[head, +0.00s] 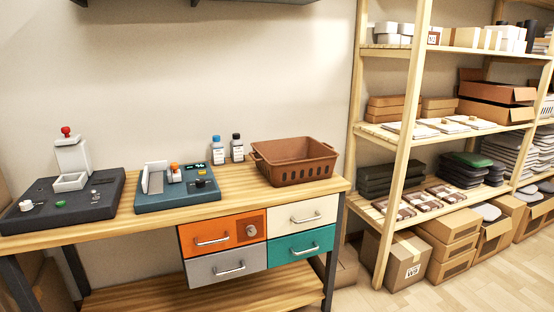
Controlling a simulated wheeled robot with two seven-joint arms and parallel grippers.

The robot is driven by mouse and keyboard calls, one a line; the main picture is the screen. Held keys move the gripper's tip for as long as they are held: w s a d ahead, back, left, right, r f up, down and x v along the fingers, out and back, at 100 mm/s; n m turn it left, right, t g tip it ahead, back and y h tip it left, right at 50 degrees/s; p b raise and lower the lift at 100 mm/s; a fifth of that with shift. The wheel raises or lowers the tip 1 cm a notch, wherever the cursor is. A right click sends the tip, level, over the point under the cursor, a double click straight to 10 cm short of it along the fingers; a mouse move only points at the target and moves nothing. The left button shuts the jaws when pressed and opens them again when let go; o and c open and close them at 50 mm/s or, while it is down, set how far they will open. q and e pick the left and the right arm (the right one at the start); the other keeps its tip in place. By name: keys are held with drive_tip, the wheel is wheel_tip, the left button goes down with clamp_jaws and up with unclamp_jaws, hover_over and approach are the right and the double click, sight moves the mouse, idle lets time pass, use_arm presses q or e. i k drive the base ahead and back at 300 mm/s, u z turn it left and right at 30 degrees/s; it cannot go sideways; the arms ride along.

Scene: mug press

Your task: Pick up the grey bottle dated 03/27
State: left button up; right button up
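Two small bottles stand upright side by side at the back of the wooden workbench (232,187) in the head view. The left bottle (218,151) has a blue cap and a pale label. The right bottle (237,149) has a dark cap, a greyish body and a pale label. The label print is too small to read, so I cannot tell which bottle carries 03/27. Neither of my grippers shows in the head view.
A brown basket (295,160) stands right of the bottles. A blue-grey device (178,188) stands left of them, and a dark press (68,195) farther left. Drawers (222,233) hang under the bench. A wooden shelf unit (410,130) stands at right. Bench front near the bottles is clear.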

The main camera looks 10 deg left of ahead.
sight(217, 147)
drive_tip(key=z, duration=0.35)
drive_tip(key=i, duration=1)
drive_tip(key=u, duration=0.85)
drive_tip(key=i, duration=0.7)
drive_tip(key=u, duration=0.65)
drive_tip(key=i, duration=0.45)
